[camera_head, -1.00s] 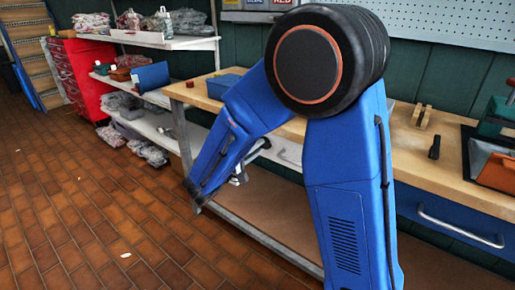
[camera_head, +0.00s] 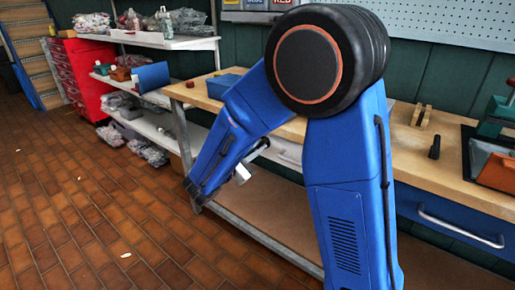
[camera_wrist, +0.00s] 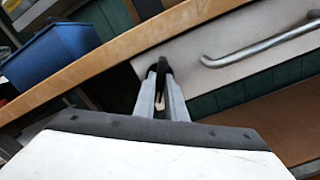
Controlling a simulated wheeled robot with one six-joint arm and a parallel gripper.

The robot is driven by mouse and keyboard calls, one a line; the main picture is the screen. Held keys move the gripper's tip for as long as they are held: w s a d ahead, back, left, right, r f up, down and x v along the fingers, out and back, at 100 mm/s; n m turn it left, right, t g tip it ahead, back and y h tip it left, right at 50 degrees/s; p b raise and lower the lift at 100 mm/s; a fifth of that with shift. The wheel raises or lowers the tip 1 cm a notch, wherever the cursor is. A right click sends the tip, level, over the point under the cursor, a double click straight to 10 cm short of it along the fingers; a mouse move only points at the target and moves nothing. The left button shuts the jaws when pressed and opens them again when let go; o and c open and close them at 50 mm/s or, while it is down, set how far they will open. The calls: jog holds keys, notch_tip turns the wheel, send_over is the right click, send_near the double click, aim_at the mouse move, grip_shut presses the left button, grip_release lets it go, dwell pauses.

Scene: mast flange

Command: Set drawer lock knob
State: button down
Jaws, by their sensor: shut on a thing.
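A pale drawer front (camera_wrist: 215,45) with a metal bar handle (camera_wrist: 262,46) shows in the wrist view, under the wooden bench edge. My gripper (camera_wrist: 161,68) reaches to the left part of this drawer front, left of the handle. Its dark fingertips are close together, shut on the lock knob, which they mostly hide; its setting cannot be read. In the head view the pale drawer (camera_head: 288,152) is partly behind my blue arm. Only a small white part of my wrist shows there, below the bench edge, and the fingertips are hidden.
The workbench top (camera_head: 402,150) carries a wooden block (camera_head: 421,116), a dark upright piece (camera_head: 435,147) and a blue box (camera_head: 223,84). A blue drawer (camera_head: 455,225) is at right. A lower shelf (camera_head: 275,215) lies under the bench. The tiled floor at left is mostly clear.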

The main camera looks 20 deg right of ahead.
jog(key=n, duration=0.6)
jog(key=shift+n, duration=0.4)
dwell(0.4)
jog(key=c, duration=1.8)
grip_release()
jog(key=v, duration=1.7)
jog(key=shift+a, duration=0.15)
jog(key=shift+s, duration=0.1)
